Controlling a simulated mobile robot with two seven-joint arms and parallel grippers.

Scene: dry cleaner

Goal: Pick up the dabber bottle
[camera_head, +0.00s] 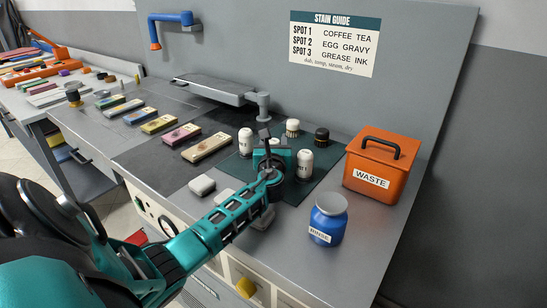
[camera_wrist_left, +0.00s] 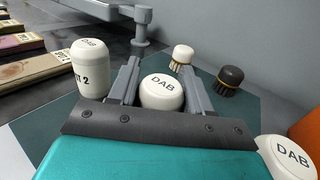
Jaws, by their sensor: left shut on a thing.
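A white dabber bottle with a round cap marked DAB (camera_wrist_left: 162,92) stands between the two fingers of my left gripper (camera_head: 270,150). The left gripper, which also shows in the left wrist view (camera_wrist_left: 160,85), is shut on this bottle. In the head view the gripper hides most of it. A second dabber bottle (camera_head: 245,142) stands to the left, marked SPOT 2 in the left wrist view (camera_wrist_left: 91,68). A third dabber bottle (camera_head: 304,164) stands to the right, and its DAB cap shows in the left wrist view (camera_wrist_left: 288,156). My right gripper is not in view.
Two small brushes, one white (camera_head: 292,128) and one dark (camera_head: 321,136), stand behind the bottles on a dark green mat (camera_head: 325,162). An orange waste bin (camera_head: 372,168) and a blue rinse jar (camera_head: 328,220) stand to the right. Fabric swatches (camera_head: 208,147) lie left.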

